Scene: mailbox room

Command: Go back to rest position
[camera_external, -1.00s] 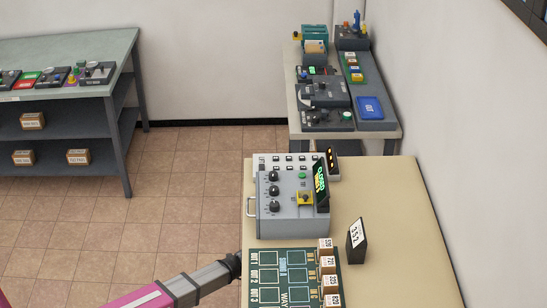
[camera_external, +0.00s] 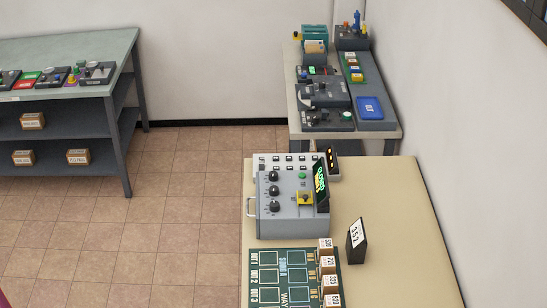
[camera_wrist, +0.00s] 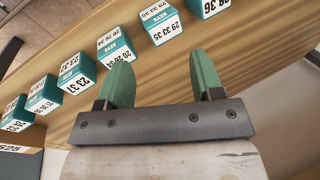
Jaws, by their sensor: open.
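My gripper (camera_wrist: 161,85) shows in the wrist view with its two green fingers spread apart and nothing between them. It is above a wooden surface (camera_wrist: 150,62) that carries a row of teal and white numbered boxes (camera_wrist: 115,45). The boxes stand beyond and to the left of the fingers, apart from them. In the external view my gripper is out of the picture. Only a small pink bit of my arm shows at the bottom left corner.
In the external view a beige table (camera_external: 395,210) holds a grey control box (camera_external: 285,215), a green board (camera_external: 262,258) with small boxes, and a black number sign (camera_external: 356,240). A second bench (camera_external: 392,132) and a grey shelf table (camera_external: 95,50) stand behind. The tiled floor (camera_external: 160,220) is clear.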

